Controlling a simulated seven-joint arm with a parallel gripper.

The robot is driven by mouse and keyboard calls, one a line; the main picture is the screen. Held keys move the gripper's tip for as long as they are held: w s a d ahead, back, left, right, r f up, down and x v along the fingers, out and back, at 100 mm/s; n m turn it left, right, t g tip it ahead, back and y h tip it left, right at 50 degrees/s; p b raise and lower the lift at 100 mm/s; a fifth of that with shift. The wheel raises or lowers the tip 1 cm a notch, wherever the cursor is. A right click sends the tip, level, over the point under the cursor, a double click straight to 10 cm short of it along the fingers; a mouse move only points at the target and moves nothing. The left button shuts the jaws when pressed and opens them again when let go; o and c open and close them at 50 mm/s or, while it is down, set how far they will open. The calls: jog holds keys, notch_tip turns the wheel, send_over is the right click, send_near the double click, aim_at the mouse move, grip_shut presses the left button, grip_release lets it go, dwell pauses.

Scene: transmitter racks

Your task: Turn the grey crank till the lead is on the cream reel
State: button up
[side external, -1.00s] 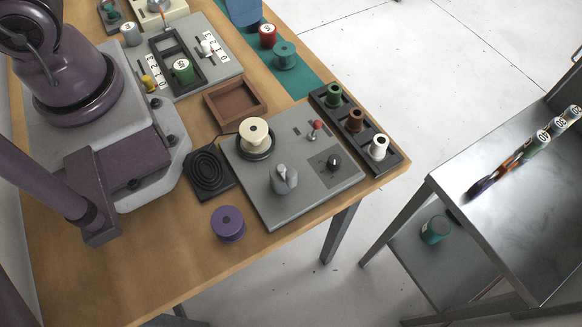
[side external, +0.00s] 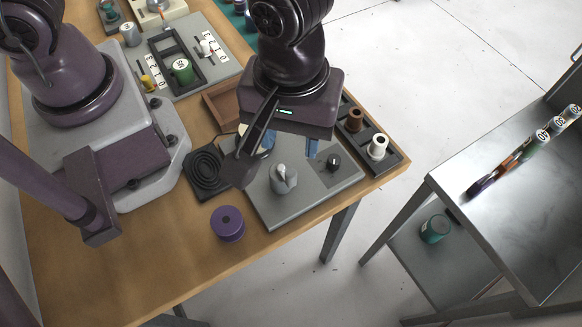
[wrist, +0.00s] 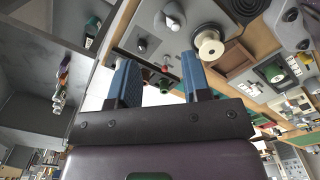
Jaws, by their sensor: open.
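The grey crank (side external: 284,178) stands on a grey panel (side external: 290,212) near the table's front right corner. It also shows at the top of the wrist view (wrist: 172,20). The cream reel (wrist: 208,44) sits on a dark round base on the same panel; in the side view my arm hides most of it. My gripper (side external: 290,148) hangs above the panel, behind the crank in the side picture. Its blue fingers are apart with nothing between them, and it is not touching the crank.
A black knob (side external: 333,161) is right of the crank. A dark rack (side external: 392,160) with reels lines the panel's right edge. A purple reel (side external: 228,223) and a black ringed pad (side external: 208,170) lie left of the panel.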

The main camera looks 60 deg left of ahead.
aim_at(291, 173)
notch_tip(291, 173, down, 10)
dwell(0.3)
grip_shut()
